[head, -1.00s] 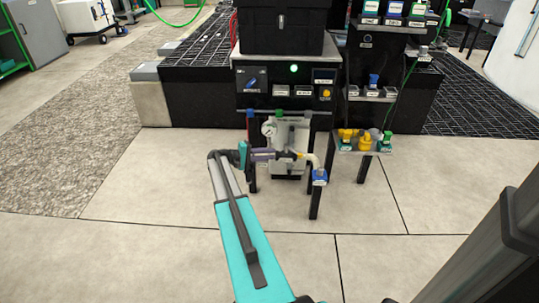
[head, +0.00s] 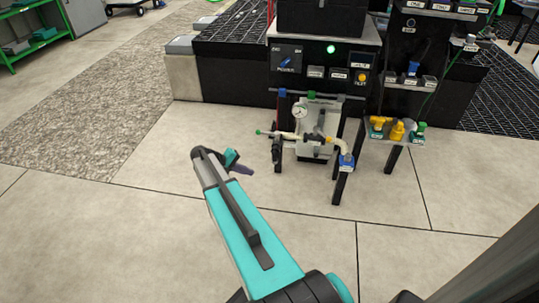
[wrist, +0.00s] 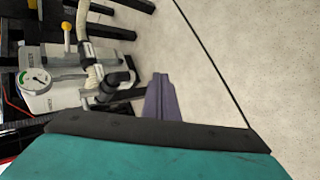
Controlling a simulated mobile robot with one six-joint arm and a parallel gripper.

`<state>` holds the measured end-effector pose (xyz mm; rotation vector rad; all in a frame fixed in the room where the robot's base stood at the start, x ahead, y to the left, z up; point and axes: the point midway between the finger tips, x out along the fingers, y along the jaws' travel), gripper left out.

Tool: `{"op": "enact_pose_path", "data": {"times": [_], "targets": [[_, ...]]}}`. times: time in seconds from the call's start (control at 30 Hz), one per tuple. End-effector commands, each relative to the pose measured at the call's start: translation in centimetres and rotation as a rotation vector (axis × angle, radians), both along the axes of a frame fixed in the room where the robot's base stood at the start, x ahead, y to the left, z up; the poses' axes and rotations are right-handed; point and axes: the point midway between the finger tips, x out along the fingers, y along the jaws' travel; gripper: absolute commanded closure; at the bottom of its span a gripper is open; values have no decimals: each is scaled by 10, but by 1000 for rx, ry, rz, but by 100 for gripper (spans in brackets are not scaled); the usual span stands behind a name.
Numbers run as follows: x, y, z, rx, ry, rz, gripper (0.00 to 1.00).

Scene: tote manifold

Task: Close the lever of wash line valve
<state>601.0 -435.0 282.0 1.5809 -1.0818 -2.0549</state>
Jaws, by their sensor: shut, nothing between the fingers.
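A pipe assembly with a round pressure gauge (head: 299,112) stands in front of the black cabinet; the gauge also shows in the wrist view (wrist: 37,80). A thin lever with a green knob (head: 259,132) sticks out to the left of the pale pipe. A yellow-tipped handle (wrist: 66,35) stands on the pipe in the wrist view. I cannot read which of these belongs to the wash line valve. My gripper (head: 243,170), with purple fingers, is shut and empty over bare floor, left of and apart from the pipes. Its fingers (wrist: 160,98) also show in the wrist view.
A black cabinet (head: 325,75) with a lit green lamp stands behind the pipes. The pipe ends at a blue fitting (head: 346,160) on a post. A small stand with yellow fittings (head: 397,130) is to the right. The floor in front is clear.

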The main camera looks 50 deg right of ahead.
Motion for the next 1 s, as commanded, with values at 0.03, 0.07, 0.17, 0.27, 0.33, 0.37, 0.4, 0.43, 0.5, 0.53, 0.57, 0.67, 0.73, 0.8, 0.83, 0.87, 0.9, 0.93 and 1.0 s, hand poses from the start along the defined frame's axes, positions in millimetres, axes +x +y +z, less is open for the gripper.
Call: {"op": "enact_pose_path", "data": {"times": [0.03,0.07,0.17,0.27,0.33,0.37,0.4,0.43,0.5,0.53,0.57,0.67,0.73,0.8,0.83,0.87,0.9,0.93,1.0], "targets": [[-1,29,-2,41,-17,24,100],[0,43,-4,67,-28,34,100],[3,91,-12,154,-62,73,100],[3,140,-18,241,-93,109,100],[1,175,-22,303,-113,136,100],[0,190,-23,331,-120,147,100],[-2,209,-25,366,-130,161,100],[-4,224,-27,393,-136,171,100],[-10,258,-30,454,-151,195,100],[-13,271,-32,481,-156,204,100],[-17,285,-34,506,-160,212,100],[-30,327,-40,586,-169,237,100],[-42,353,-46,638,-170,250,100],[-57,377,-53,687,-163,259,100],[-65,387,-58,708,-158,261,100],[-72,395,-62,725,-152,263,100],[-80,404,-68,744,-145,261,100],[-86,409,-73,755,-138,260,100],[-100,418,-83,778,-121,256,100]]}}
